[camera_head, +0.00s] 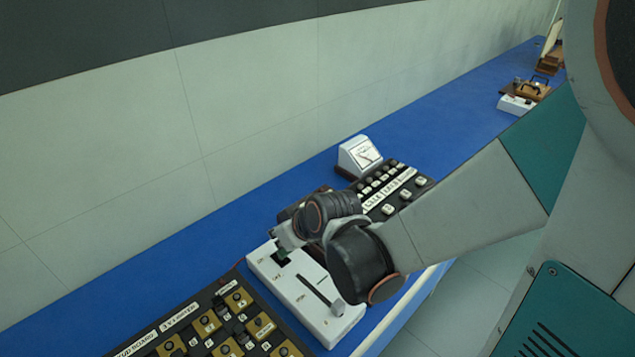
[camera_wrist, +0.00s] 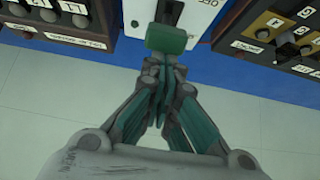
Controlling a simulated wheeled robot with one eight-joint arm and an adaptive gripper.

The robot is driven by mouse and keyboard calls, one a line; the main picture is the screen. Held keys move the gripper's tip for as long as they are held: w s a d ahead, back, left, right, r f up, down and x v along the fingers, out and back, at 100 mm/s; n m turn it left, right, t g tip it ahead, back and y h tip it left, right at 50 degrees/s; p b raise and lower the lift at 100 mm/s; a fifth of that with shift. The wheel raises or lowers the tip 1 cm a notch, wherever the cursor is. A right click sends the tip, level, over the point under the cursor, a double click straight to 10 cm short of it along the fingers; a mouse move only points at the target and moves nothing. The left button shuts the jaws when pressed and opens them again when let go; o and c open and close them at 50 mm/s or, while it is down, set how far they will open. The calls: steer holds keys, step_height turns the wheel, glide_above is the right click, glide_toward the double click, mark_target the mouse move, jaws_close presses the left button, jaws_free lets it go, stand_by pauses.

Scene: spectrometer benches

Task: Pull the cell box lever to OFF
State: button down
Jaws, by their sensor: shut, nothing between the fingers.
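The white cell box (camera_head: 318,322) sits on the blue bench in the head view, with a lever slot at its far end and a long dark slot nearer me. In the wrist view the white box (camera_wrist: 135,14) is at the top, with an OFF label beside a dark slot. A green block, which looks like the lever handle (camera_wrist: 167,38), stands in front of that slot; a dark green piece (camera_head: 283,254) shows in the head view. My gripper (camera_wrist: 166,66) is shut, its fingertips right at the green block. I cannot tell whether they touch.
A black switchboard (camera_head: 190,325) with brass pieces lies to the left of the box. A black key panel (camera_head: 395,190) and a white meter (camera_head: 359,155) stand beyond my wrist. The bench front edge and floor (camera_wrist: 60,110) lie below my gripper.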

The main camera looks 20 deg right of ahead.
steer(key=shift+s, duration=0.3)
steer(key=v, duration=1.1)
steer(key=shift+r, duration=0.35)
steer(key=shift+d, duration=0.1)
steer(key=s+d+r+m+h, duration=0.3)
steer(key=s+d+m, duration=0.1)
steer(key=s+d, duration=0.1)
steer(key=shift+s+d+r+m, duration=0.15)
steer(key=shift+s+d+m, duration=0.15)
steer(key=shift+s, duration=0.5)
stand_by(0.9)
